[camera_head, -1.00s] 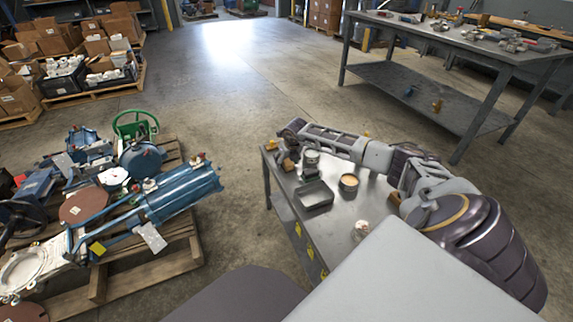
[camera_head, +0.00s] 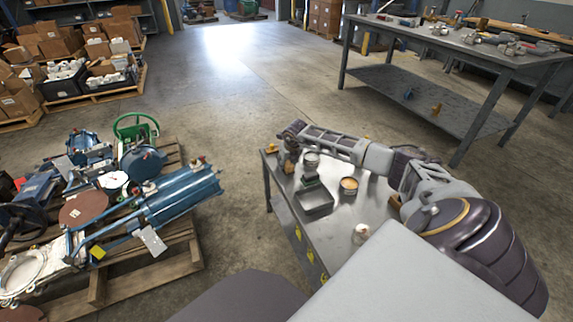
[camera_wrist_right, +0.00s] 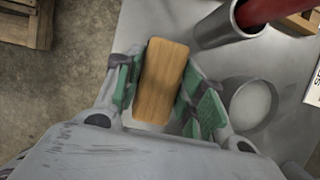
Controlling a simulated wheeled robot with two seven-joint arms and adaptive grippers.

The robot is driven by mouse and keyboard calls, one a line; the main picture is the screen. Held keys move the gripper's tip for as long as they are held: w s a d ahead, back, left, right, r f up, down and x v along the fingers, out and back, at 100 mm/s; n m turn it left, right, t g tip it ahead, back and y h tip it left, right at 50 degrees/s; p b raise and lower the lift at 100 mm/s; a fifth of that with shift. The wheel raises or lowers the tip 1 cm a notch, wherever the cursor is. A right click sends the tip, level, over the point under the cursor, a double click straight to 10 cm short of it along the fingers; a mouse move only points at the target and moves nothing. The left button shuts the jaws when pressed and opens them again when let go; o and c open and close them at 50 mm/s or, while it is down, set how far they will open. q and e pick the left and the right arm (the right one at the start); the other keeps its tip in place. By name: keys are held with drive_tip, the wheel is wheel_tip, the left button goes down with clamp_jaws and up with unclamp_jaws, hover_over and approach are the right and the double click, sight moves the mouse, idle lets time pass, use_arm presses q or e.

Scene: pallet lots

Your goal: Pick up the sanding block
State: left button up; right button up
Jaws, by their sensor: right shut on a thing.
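The sanding block is a light wooden block (camera_wrist_right: 163,80) in the right wrist view. It lies lengthwise between the two green-padded fingers of my right gripper (camera_wrist_right: 163,92), which is shut on it. In the head view my right gripper (camera_head: 290,153) is at the far left corner of the small grey table (camera_head: 335,228). The block is small and hard to make out there. The wrist view does not show clearly whether the block's underside touches the tabletop. My left gripper is not in view.
A grey open tray (camera_head: 314,203), a metal can (camera_head: 311,160) and an orange-topped tin (camera_head: 349,186) stand close to my right gripper. A white-topped container (camera_head: 361,231) is nearer. A loaded wooden pallet (camera_head: 180,262) is at left; open floor lies beyond.

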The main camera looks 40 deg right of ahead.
sight(287, 162)
wheel_tip(287, 162, up, 8)
drive_tip(key=shift+r+p, duration=0.1)
drive_tip(key=shift+p, duration=1.1)
drive_tip(key=shift+r, duration=0.55)
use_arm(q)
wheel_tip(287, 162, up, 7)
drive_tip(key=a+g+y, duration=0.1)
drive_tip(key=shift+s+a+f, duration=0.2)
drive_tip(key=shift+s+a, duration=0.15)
use_arm(e)
drive_tip(key=o, duration=0.3)
drive_tip(key=shift+c, duration=0.8)
drive_tip(key=shift+s, duration=0.1)
drive_tip(key=shift+c, duration=0.2)
